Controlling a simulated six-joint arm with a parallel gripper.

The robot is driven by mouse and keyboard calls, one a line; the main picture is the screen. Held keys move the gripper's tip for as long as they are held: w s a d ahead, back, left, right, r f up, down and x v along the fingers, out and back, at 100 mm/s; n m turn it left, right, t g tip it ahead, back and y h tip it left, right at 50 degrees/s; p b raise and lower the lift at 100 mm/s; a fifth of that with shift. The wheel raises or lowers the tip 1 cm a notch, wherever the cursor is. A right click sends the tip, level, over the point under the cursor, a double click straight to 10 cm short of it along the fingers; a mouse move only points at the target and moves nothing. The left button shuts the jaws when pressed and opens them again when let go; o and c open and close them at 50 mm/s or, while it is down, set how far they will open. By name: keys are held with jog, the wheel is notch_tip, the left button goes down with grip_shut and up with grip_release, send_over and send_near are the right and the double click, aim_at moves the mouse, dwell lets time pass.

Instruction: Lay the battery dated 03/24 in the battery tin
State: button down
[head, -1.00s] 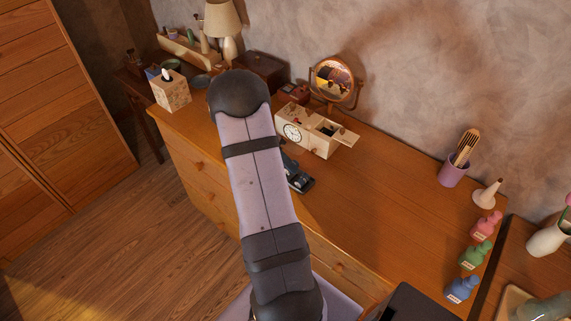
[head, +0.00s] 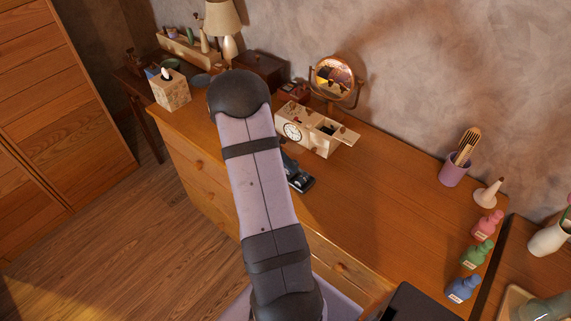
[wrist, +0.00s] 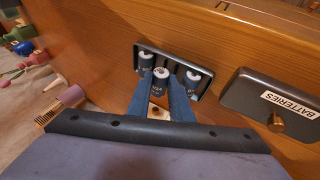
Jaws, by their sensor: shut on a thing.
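The dates are too small to read. The tin's dark lid (wrist: 247,98), labelled BATTERIES, with a brass knob, lies to the right. In the head view my arm hides most of the gripper.
A pale wooden box with a clock face (head: 308,132) and a round mirror (head: 332,78) stand behind the tin on the dresser. A purple cup with combs (head: 455,172) and several coloured bottles (head: 478,255) stand to the right. The dresser's middle (head: 375,195) is clear.

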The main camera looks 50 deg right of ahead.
jog(key=shift+f+b, duration=0.8)
jog(key=shift+b, duration=0.05)
dwell(1.0)
jog(key=c, duration=1.9)
grip_release()
jog(key=shift+c, duration=0.2)
jog(key=shift+r, duration=0.25)
jog(key=shift+r+p, duration=0.95)
jog(key=shift+r, duration=0.6)
jog(key=o, duration=0.6)
jog(key=shift+c, duration=0.2)
